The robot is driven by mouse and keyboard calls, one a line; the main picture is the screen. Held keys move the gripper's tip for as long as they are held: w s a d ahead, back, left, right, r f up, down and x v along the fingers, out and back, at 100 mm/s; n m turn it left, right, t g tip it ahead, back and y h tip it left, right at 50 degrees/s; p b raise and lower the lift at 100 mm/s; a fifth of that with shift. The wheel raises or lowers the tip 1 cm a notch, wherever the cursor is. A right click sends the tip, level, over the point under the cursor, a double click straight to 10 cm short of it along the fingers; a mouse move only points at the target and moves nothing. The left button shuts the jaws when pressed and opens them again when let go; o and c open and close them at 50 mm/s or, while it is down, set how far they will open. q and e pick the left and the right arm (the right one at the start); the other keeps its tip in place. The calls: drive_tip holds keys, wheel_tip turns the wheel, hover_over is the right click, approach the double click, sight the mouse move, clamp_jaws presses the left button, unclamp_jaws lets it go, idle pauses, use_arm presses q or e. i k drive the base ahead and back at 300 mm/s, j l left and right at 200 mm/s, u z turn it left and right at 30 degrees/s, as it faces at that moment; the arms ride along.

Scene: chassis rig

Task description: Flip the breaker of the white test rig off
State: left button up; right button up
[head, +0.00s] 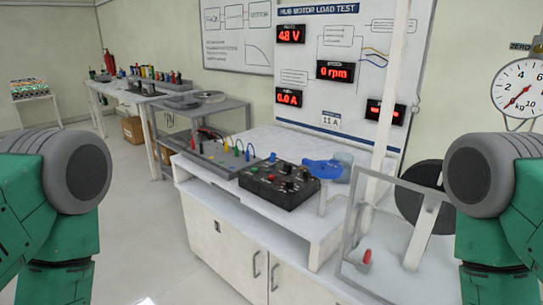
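The white test rig (253,235) stands ahead, a bench with cupboard doors and a tall panel (345,20) titled "HUB MOTOR LOAD TEST". Lit red displays on the panel read 48 V (290,34), 0 rpm (335,71) and 0.0 A (288,98). A further black unit with red marks (385,112) is partly behind a white post. A black control box (279,183) with knobs and small levers sits on the bench top. I cannot tell which part is the breaker. Green and grey links of my arms show at both sides; neither gripper is in view.
A grey frame (352,232) with a red-tipped part (367,257) stands at the right front, near a black wheel (420,197). A dial scale (519,88) hangs at right. Grey side tables (205,106) stand at back left. The floor at left is clear.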

sight(273, 156)
drive_tip(key=i+l+u, duration=0.1)
drive_tip(key=i, duration=0.2)
drive_tip(key=i+l, duration=0.25)
drive_tip(key=i+j, duration=0.55)
drive_tip(key=j, duration=0.25)
drive_tip(key=i+j, duration=0.3)
drive_tip(key=j, duration=0.15)
drive_tip(key=z, duration=1.55)
